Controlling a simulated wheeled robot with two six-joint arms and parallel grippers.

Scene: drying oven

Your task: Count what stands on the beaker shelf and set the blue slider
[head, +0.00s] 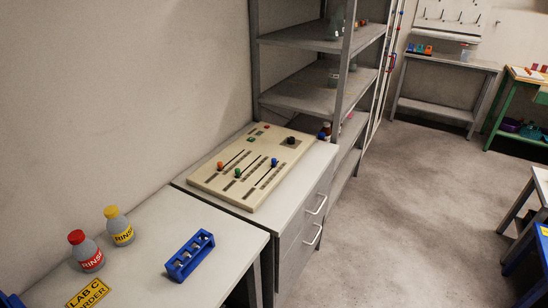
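The control panel (208,182) is a beige slab lying on a grey drawer cabinet, with three slider slots. The blue slider knob (274,162) is at the far end of the right-hand slot. The green knob (237,172) and the orange knob (220,165) are at the near ends of theirs. A grey shelf rack (300,93) stands behind the panel. A clear glass vessel (335,28) is on its upper shelf and another (333,77) on the shelf below, partly hidden by the post. I cannot tell which shelf is the beaker shelf, nor count everything on it. Neither gripper shows.
On the near table are a red-capped bottle (87,251), a yellow-capped bottle (119,226), a blue tube rack (189,254) and a yellow label (88,293). Small bottles (325,132) stand beyond the panel. The floor (420,210) to the right is clear.

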